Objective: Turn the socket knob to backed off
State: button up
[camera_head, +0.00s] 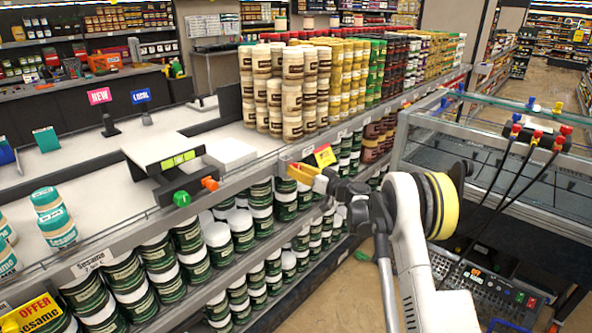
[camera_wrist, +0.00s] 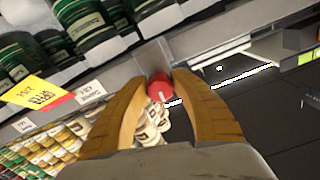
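A round red knob (camera_wrist: 160,87) shows between the two tan fingertips of my gripper (camera_wrist: 163,78) in the wrist view, against the grey shelf edge. The fingertips stand apart, one on each side of it. I cannot tell whether they touch it or grip it. In the head view my gripper (camera_head: 308,175) is at the shelf edge beside the yellow-and-red sign, and I cannot make out the red knob there. A green knob (camera_head: 181,198) and an orange knob (camera_head: 210,183) sit farther left on the same edge.
A yellow-and-red offer sign (camera_wrist: 37,92) stands close to the left of my gripper. Green jars (camera_wrist: 88,22) fill the shelves below the edge. Stacked jars (camera_head: 292,85) stand on the counter above. A glass-sided case (camera_head: 500,170) with cables is at the right.

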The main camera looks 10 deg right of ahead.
jog(key=o, duration=0.4)
jog(key=shift+c, duration=0.2)
jog(key=v, duration=1.2)
